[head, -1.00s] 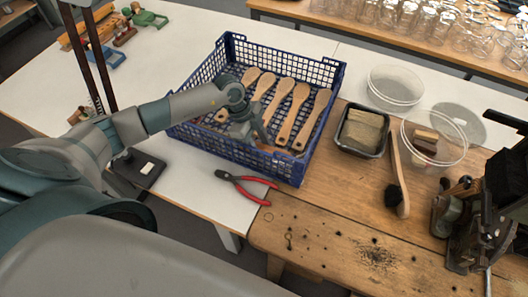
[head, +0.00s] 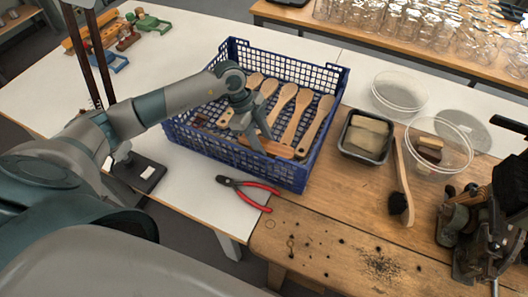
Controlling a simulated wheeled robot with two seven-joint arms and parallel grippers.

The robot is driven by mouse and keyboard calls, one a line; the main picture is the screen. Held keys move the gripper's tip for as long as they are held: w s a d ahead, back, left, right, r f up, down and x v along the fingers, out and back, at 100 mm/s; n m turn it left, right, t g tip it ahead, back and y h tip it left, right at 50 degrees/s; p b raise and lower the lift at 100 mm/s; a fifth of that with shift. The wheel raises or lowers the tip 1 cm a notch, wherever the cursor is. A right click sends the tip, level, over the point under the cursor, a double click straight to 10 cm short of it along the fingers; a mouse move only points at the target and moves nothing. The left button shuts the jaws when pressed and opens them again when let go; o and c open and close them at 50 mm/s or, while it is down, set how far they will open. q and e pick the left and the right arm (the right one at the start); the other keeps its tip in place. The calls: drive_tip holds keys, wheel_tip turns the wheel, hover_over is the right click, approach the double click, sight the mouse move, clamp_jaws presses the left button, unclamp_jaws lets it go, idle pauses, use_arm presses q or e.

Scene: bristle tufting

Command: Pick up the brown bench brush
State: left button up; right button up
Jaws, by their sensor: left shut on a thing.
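A long brown wooden piece, which looks like the brown bench brush (head: 279,149), lies crosswise in the near part of the blue mesh crate (head: 300,178). My left gripper (head: 258,142) reaches down into the crate from above and is shut on this piece. The fingers cover part of it, and its bristles cannot be made out. I cannot tell whether it is clear of the crate floor. Several pale wooden brush bodies (head: 315,125) lie side by side behind and to the right of the gripper. My right gripper is not in view.
Red-handled pliers (head: 247,188) lie in front of the crate. To the right are a dark tray (head: 346,149) of pale material, a long-handled brush with black bristles (head: 398,203), clear round dishes (head: 400,87) and a dark bench tool (head: 468,222). Crate walls surround the gripper.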

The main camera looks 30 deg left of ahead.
sight(264, 144)
use_arm(q)
wheel_tip(264, 144, up, 13)
drive_tip(key=b, duration=0.3)
drive_tip(key=shift+f, duration=0.15)
drive_tip(key=o, duration=0.6)
drive_tip(key=c, duration=0.3)
drive_tip(key=shift+c, duration=0.2)
